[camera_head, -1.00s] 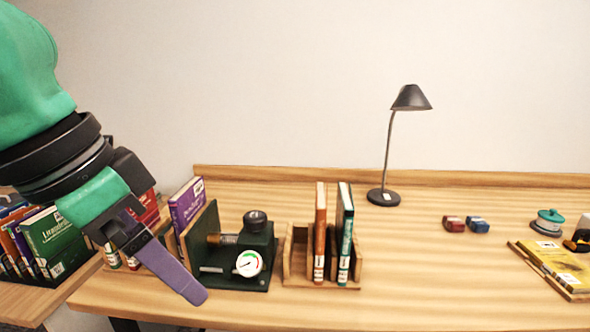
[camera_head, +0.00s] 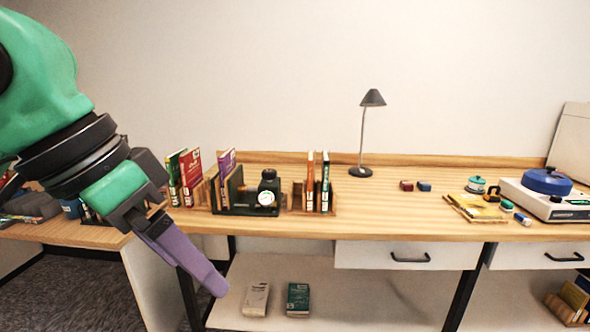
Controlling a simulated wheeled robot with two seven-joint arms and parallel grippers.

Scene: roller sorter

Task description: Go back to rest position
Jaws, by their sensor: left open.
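My left gripper (camera_head: 185,252) comes in from the left, in front of the table and below its top edge. Its purple fingers point down and to the right; it is open, and nothing shows between the fingers. It is apart from the table and the books. My right gripper is not in view.
Two books (camera_head: 297,298) lie on the lower shelf. Grey carpet (camera_head: 75,290) is clear at left.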

